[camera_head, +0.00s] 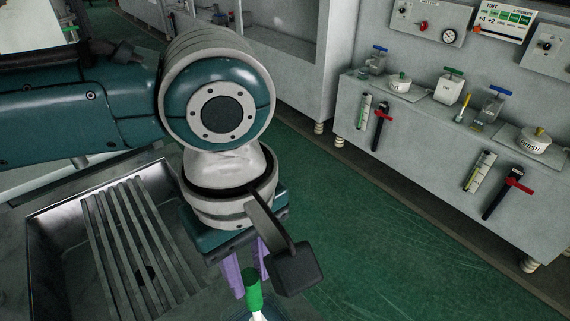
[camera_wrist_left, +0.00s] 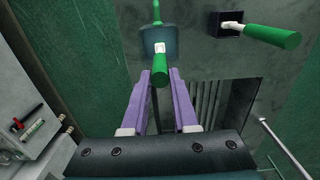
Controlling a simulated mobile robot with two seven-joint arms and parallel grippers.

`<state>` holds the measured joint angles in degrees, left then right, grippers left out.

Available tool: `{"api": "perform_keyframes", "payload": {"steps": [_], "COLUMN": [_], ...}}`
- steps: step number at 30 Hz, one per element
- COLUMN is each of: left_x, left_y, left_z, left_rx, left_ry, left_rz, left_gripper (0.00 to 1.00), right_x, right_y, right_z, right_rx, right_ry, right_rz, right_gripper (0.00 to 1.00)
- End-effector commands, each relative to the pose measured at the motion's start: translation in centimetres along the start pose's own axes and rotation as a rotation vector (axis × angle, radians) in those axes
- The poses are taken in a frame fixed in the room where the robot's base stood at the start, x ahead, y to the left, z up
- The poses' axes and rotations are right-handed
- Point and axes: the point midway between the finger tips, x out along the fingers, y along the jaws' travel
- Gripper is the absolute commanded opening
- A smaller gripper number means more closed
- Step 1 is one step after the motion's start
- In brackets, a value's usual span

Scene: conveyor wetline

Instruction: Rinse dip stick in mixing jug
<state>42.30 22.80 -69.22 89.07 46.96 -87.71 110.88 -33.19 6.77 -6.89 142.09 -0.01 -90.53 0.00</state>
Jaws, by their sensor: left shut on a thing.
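My left gripper (camera_head: 248,273) has purple fingers and is shut on the green handle of the dip stick (camera_head: 253,291). A white part of the stick shows below the handle, at the bottom edge of the head view. In the left wrist view the green handle (camera_wrist_left: 160,76) sits between the fingertips (camera_wrist_left: 161,84). Its white part is over a bluish see-through vessel (camera_wrist_left: 174,45), which looks like the mixing jug. The pale rim of a vessel (camera_head: 273,317) is just in the head view. How deep the stick reaches I cannot tell. My right gripper is not in view.
A steel sink with a slatted rack (camera_head: 128,245) lies left of my gripper. Another green-handled tool (camera_wrist_left: 272,36) stands at a dark square holder in the wrist view. A grey bench (camera_head: 440,150) with jars and clamps stands across the green floor.

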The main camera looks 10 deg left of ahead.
Motion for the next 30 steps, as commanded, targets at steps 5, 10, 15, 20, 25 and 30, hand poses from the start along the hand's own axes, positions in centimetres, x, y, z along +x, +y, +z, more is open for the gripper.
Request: {"api": "perform_keyframes", "payload": {"steps": [5, 10, 15, 20, 25, 30], "left_x": [1.9, 3.4, 4.8, 5.8, 6.4, 6.5], "left_y": [0.0, 0.0, 0.0, 0.0, 0.0, 0.0], "left_z": [0.0, 0.0, 0.1, 0.0, 0.0, 0.0], "left_rx": [-0.001, -0.002, 0.0, -0.002, -0.001, -0.001], "left_ry": [-0.002, -0.002, -0.001, -0.002, -0.002, -0.001], "left_rz": [-0.001, 0.0, -0.001, 0.0, 0.0, 0.0], "left_gripper": [0.0, 0.0, 0.0, 0.0, 0.0, 0.0], "right_x": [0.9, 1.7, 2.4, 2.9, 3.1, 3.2], "right_y": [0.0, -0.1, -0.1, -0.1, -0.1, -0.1], "right_z": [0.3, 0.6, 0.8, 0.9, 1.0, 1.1], "right_rx": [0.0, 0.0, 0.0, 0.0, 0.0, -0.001], "right_ry": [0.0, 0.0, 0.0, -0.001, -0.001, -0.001], "right_rz": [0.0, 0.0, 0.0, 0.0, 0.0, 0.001], "right_gripper": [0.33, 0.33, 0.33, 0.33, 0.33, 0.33]}}
